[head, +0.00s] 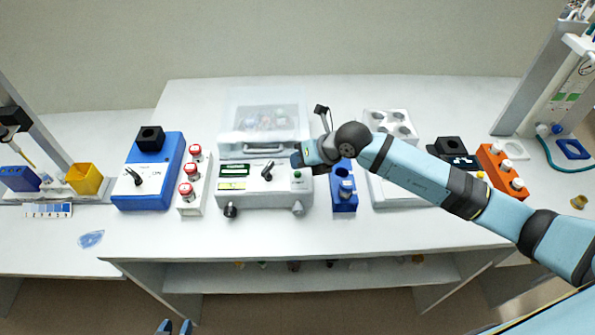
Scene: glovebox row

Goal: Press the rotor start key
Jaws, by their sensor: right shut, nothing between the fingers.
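A white bench machine (240,200) stands mid-table with a raised clear lid (265,105) at its back. Its front panel has green displays (234,171), a black lever (267,171) and a small green key (297,174) near the right end. I cannot read which key is the rotor start. My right gripper (297,160) is shut and empty, just behind the green key in the picture. Whether it touches the panel is unclear. My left gripper (174,328) shows only its fingertips at the bottom edge, apart and empty, in front of the table.
A blue mixer (150,183) and a white rack of red-capped bottles (194,200) stand left of the machine. A blue tube holder (343,200) stands close on its right. An orange rack (500,170) is further right. The table's front strip is clear.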

